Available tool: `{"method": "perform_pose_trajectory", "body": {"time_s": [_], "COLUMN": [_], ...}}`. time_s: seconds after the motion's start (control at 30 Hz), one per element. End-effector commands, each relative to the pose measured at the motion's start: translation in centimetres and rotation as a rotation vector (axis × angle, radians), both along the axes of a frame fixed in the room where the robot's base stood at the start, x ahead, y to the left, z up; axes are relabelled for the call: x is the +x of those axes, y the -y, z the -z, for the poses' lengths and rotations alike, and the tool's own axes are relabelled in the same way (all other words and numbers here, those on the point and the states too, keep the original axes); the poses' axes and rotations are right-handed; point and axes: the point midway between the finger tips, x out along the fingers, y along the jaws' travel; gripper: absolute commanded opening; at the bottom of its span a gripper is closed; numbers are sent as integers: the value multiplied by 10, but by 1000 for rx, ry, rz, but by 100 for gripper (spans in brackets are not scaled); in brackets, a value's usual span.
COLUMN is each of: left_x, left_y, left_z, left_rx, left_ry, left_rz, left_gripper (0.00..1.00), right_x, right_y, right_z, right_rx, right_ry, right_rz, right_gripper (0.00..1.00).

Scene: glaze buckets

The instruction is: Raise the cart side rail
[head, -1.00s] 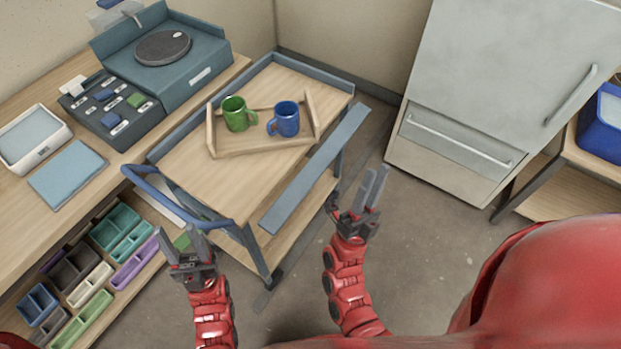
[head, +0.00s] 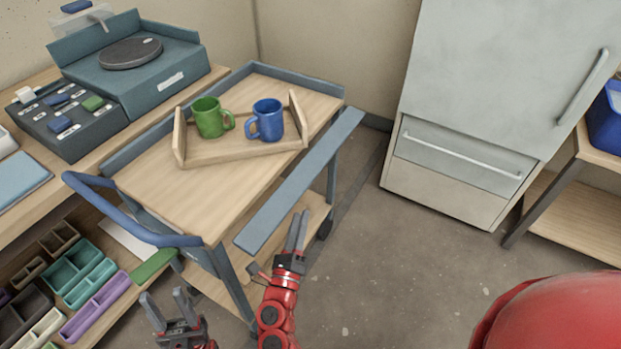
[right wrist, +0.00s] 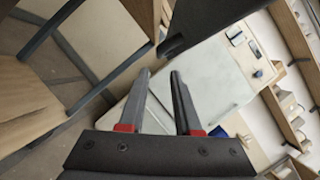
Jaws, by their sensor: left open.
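The cart (head: 165,190) has a wooden top and blue-grey edging. Its side rail (head: 300,180), a long flat blue-grey bar, sits folded outward along the near right side, lower than the top edge. My right gripper (head: 299,216) is just below the rail's near half, fingers pointing up; contact cannot be told. In the right wrist view its two fingers (right wrist: 161,75) are apart with nothing between them, and a dark bar, probably the rail, lies close beyond the tips. My left gripper (head: 164,296) is open and empty, below the cart's blue push handle (head: 120,222).
A wooden tray (head: 235,151) with a green mug (head: 210,118) and a blue mug (head: 266,121) stands on the cart top. A workbench with a turntable unit (head: 150,75) is left. A grey fridge (head: 500,90) stands right. Floor right of the cart is clear.

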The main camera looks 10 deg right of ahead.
Motion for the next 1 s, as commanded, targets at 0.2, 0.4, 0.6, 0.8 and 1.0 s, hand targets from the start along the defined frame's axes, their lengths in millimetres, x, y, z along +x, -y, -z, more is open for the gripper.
{"method": "perform_pose_trajectory", "body": {"time_s": [0.2, 0.4, 0.6, 0.8, 1.0], "left_x": [0, 0, 0, 0, 0], "left_y": [0, 0, 0, 0, 0], "left_z": [-5, -8, -9, -9, -9], "left_rx": [0, 0, 0, 0, 0], "left_ry": [0, 0, 0, 0, 0], "left_rz": [0, 0, 0, 0, 0], "left_gripper": [47, 47, 47, 47, 47], "right_x": [46, 82, 102, 106, 106], "right_y": [25, 44, 53, 56, 56], "right_z": [-17, -27, -32, -33, -33], "right_rx": [-3, -3, -3, -2, -2], "right_ry": [4, 3, 1, 0, 0], "right_rz": [4, 4, 3, 3, 3], "right_gripper": [32, 32, 32, 32, 25]}}
